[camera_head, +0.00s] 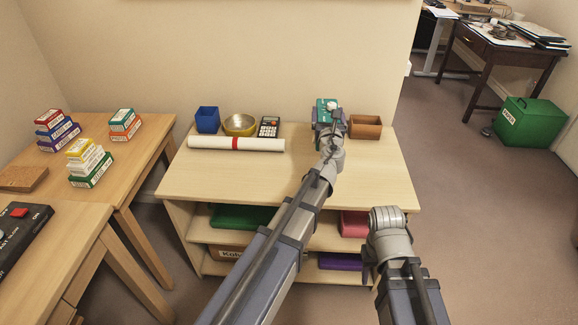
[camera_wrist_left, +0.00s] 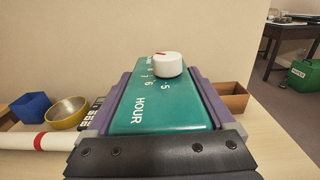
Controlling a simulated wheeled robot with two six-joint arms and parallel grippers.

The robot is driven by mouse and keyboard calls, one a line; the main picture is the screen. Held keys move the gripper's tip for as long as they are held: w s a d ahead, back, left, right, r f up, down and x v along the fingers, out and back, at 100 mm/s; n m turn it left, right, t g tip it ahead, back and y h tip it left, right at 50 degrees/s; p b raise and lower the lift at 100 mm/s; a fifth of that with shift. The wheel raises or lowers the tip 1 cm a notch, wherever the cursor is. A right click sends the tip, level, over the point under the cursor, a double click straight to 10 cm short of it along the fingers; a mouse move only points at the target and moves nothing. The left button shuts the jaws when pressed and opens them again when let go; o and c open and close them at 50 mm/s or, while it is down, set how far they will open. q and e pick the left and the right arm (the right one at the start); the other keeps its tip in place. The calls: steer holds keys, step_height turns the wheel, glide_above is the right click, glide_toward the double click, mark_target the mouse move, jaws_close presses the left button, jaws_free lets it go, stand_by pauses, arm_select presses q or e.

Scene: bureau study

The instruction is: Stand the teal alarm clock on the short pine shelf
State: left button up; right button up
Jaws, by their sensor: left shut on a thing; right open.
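The teal alarm clock (camera_head: 326,104) is at the back right of the pine shelf's top (camera_head: 290,180). In the left wrist view its teal top (camera_wrist_left: 160,105) shows a white knob, the word HOUR and some numbers. My left gripper (camera_head: 328,124) is shut on it, with purple-grey fingers along both sides. The clock's base is hidden, so I cannot tell whether it touches the top. My right gripper (camera_head: 371,263) is low in front of the shelf's right end, open and holding nothing visible; its fingertips are hard to make out.
The front of the top is clear. Tables with stacked boxes stand left.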

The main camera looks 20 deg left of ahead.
arm_select(q)
steer(key=shift+d+f, duration=0.1)
steer(key=shift+f, duration=0.15)
step_height(320, 180, down, 6)
steer(key=b, duration=0.6)
steer(key=shift+f, duration=0.1)
step_height(320, 180, down, 4)
steer(key=b, duration=0.4)
steer(key=o, duration=1.6)
steer(key=shift+c, duration=0.2)
